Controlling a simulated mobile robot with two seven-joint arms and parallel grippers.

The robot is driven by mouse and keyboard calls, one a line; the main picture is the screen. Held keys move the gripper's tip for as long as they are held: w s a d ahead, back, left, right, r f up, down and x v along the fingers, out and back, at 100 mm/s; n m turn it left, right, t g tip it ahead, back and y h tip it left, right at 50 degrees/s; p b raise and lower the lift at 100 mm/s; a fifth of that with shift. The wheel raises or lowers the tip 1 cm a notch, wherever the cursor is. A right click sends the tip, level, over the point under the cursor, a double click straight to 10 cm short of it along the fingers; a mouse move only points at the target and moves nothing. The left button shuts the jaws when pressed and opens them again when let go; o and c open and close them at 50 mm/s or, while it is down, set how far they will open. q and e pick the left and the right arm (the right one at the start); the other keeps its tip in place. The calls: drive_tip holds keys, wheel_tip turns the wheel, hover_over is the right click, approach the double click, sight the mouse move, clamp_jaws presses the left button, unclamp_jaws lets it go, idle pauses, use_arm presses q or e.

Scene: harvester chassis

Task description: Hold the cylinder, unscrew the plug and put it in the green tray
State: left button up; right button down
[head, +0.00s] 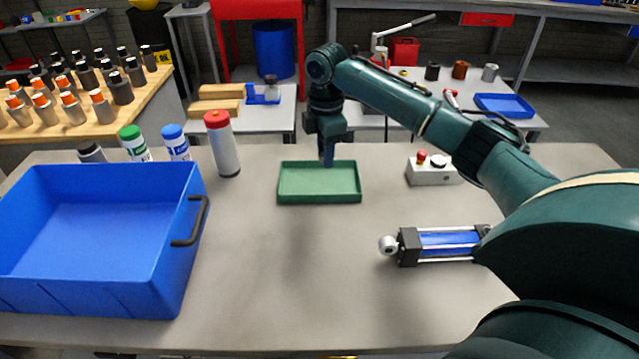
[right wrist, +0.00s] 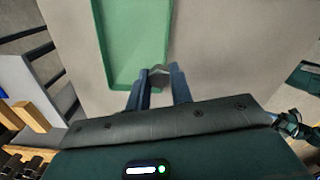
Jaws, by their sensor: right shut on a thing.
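The cylinder (head: 447,242), with a blue barrel and dark end blocks, lies on the bench at the right. Its right end is hidden behind my right arm. The green tray (head: 320,197) lies mid-bench, and its inside is bare where I see it. It also shows in the right wrist view (right wrist: 120,40). My right gripper (head: 327,163) points down at the tray's far rim. In the right wrist view its fingers (right wrist: 160,75) are shut on a small grey piece (right wrist: 160,68), seemingly the plug, near the tray's edge. My left gripper is out of view.
A large blue bin (head: 90,285) fills the left of the bench. A red-capped bottle (head: 224,150) and several other bottles stand behind it. A control box with a red button (head: 432,172) stands right of the tray. The bench front is clear between bin and cylinder.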

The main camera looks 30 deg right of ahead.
sight(332, 192)
drive_tip(key=d+f, duration=0.1)
drive_tip(key=f, duration=0.2)
drive_tip(key=f+n, duration=0.1)
drive_tip(key=f, duration=0.3)
drive_tip(key=d+f+n, duration=0.1)
drive_tip(key=f, duration=0.2)
drive_tip(key=shift+w+d+f, duration=0.3)
drive_tip(key=shift+w, duration=0.05)
drive_tip(key=shift+f, duration=0.15)
drive_tip(key=c, duration=1.5)
unclamp_jaws()
wheel_tip(332, 192, up, 12)
drive_tip(key=shift+r, duration=0.15)
